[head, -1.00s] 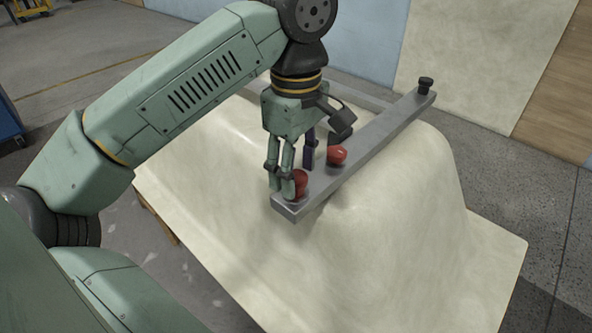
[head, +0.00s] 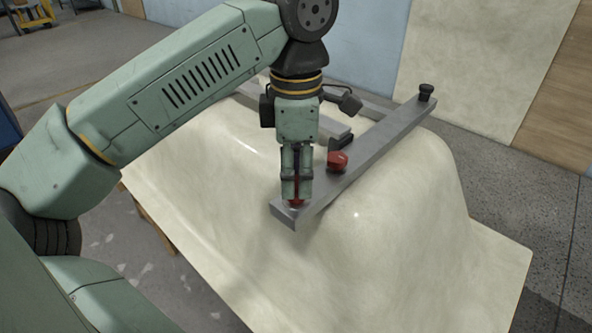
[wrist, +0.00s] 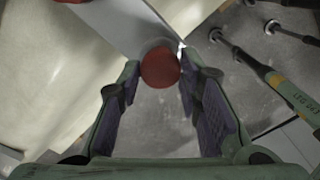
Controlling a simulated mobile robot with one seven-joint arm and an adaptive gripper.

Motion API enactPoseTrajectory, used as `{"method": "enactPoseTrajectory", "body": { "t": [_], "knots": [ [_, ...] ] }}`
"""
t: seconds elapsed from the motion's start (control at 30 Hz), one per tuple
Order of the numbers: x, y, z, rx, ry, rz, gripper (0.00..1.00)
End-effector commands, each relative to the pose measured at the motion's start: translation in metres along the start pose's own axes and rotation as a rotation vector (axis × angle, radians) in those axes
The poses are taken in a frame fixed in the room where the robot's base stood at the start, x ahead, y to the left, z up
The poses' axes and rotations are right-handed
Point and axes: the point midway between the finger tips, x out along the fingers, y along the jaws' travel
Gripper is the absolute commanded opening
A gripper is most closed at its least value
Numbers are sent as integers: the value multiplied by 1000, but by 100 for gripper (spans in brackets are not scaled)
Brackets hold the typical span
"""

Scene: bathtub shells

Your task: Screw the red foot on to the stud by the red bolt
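The red foot (wrist: 160,68) shows as a round red disc between the fingertips in the wrist view. It also shows under the fingers in the head view (head: 296,202), at the near end of a grey metal bar (head: 373,140). My gripper (head: 297,192) points down over that end. Its two fingers (wrist: 160,62) stand on either side of the foot and appear to touch its sides. The stud under the foot is hidden, so I cannot tell how far the foot is on. The red bolt (head: 337,161) sits farther along the bar, just right of my gripper.
The bar lies across a cream upturned bathtub shell (head: 400,215). A black knob-like foot (head: 426,91) stands at the bar's far end. In the wrist view, a green and yellow labelled handle (wrist: 290,92) and several dark rods lie to the right.

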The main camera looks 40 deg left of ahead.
Motion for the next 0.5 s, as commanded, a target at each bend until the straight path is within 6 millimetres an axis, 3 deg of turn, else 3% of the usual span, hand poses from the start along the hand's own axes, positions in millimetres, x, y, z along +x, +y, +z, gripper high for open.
{"method": "enactPoseTrajectory", "body": {
  "t": [0.4,0.5],
  "knots": [
    [0,-1,0,4,0,-2,1],
    [0,-1,1,66,-2,-3,0]
  ]
}}
